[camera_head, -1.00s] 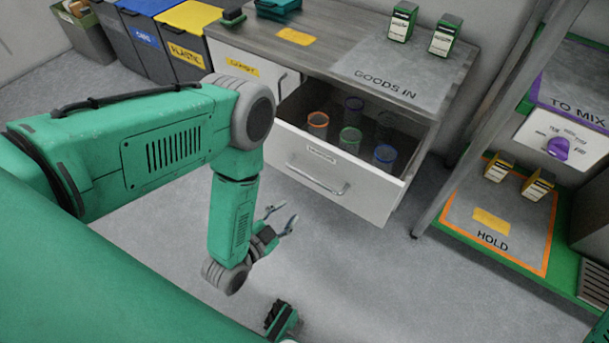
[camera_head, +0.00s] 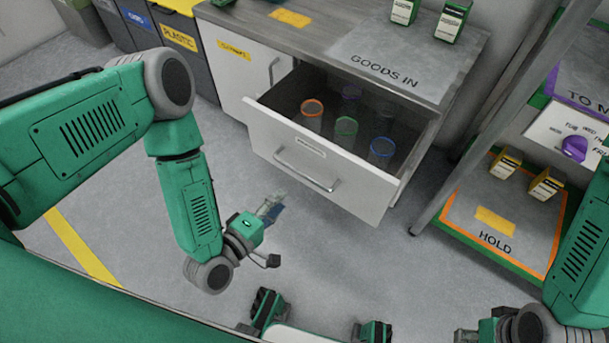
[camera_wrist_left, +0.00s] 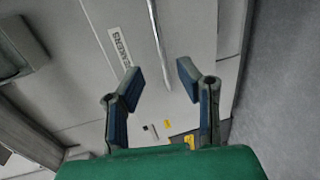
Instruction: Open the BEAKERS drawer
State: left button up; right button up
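The BEAKERS drawer (camera_head: 355,190) stands pulled out from the grey-topped counter, with several clear beakers with coloured rims inside. Its bar handle (camera_head: 308,174) runs across the front. In the left wrist view the BEAKERS label (camera_wrist_left: 120,47) and the handle (camera_wrist_left: 157,40) lie beyond the fingers. My left gripper (camera_head: 271,233) is open and empty, in front of and below the drawer front, apart from the handle. Its spread fingers also show in the left wrist view (camera_wrist_left: 158,75). My right gripper (camera_head: 478,334) is at the bottom edge, partly cut off; its fingers are unclear.
The GOODS IN counter top (camera_head: 400,55) holds two green boxes. A cupboard door (camera_head: 238,75) is left of the drawer, with bins (camera_head: 183,40) beyond. At right, a shelf rack's grey post (camera_head: 480,130) stands near the drawer. Floor before the drawer is clear.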

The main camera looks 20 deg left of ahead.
aim_at(306, 175)
pick_arm(q)
jog(key=b+x, duration=0.3)
jog(key=x, duration=0.8)
jog(key=shift+w, duration=0.15)
grip_shut()
